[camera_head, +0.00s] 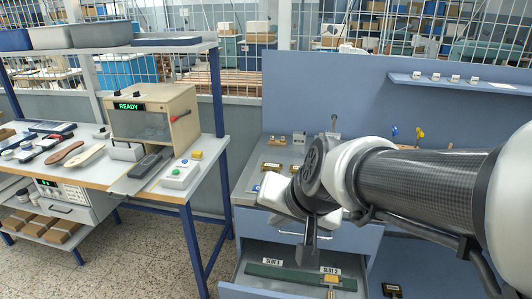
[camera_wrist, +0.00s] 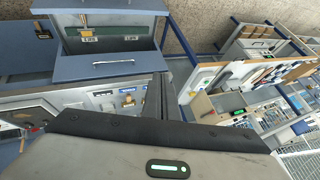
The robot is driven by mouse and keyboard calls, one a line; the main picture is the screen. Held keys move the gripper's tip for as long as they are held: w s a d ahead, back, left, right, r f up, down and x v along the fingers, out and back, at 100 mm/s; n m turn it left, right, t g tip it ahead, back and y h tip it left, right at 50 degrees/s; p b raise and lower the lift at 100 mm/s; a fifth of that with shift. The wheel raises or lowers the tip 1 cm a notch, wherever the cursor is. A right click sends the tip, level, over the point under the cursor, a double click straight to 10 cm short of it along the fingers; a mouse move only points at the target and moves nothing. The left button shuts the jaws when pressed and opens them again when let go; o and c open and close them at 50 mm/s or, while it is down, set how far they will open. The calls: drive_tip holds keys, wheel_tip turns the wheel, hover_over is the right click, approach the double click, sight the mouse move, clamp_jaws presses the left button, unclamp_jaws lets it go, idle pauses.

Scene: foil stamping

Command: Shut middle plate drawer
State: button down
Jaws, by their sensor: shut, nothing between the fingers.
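An open drawer (camera_head: 246,283) with a grey inside is pulled out at the bottom of the head view, under a closed blue drawer front (camera_head: 343,240) with a bar handle. It holds a green strip and labels SLOT 1 and SLOT 2, with a yellow piece (camera_head: 331,279) near SLOT 2. The open drawer also shows at the top of the wrist view (camera_wrist: 144,31), with its blue front (camera_wrist: 105,4) farthest out. My gripper (camera_head: 306,263) is shut and empty, pointing down, and appears over the open drawer. Its dark fingers show in the wrist view (camera_wrist: 157,80). Contact cannot be told.
A side bench at left holds a wooden box (camera_head: 152,115) reading READY and a grey control box (camera_head: 180,174). Speckled floor (camera_head: 150,255) is clear between them.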

drive_tip(key=w+a+f+m+h+b, duration=0.1)
drive_tip(key=w+a+f+m+b, duration=0.3)
drive_tip(key=f, duration=0.7)
drive_tip(key=w+d+f+m+h+b, duration=0.15)
drive_tip(key=w+f+m, duration=0.35)
drive_tip(key=f, duration=0.7)
drive_tip(key=s+d+f+m+g+h+b, duration=0.1)
drive_tip(key=s+d+f+m+h+b, duration=0.25)
drive_tip(key=f, duration=0.55)
drive_tip(key=s+d+f+m+g+h+b, duration=0.25)
drive_tip(key=s+d+f+m, duration=0.2)
drive_tip(key=f, duration=0.45)
drive_tip(key=shift+n+t, duration=0.3)
drive_tip(key=shift+t, duration=0.15)
drive_tip(key=w+d+f, duration=0.1)
drive_tip(key=w+f, duration=0.1)
drive_tip(key=w+d+f+b, duration=0.1)
drive_tip(key=w+d+f, duration=0.1)
drive_tip(key=f, duration=0.1)
drive_tip(key=w+d+f+b, duration=0.1)
drive_tip(key=w+f, duration=0.1)
drive_tip(key=shift+w+d+f, duration=0.1)
drive_tip(key=shift+d+f, duration=0.05)
drive_tip(key=shift+d, duration=0.2)
drive_tip(key=shift+w+d, duration=0.15)
drive_tip(key=shift+w, duration=0.4)
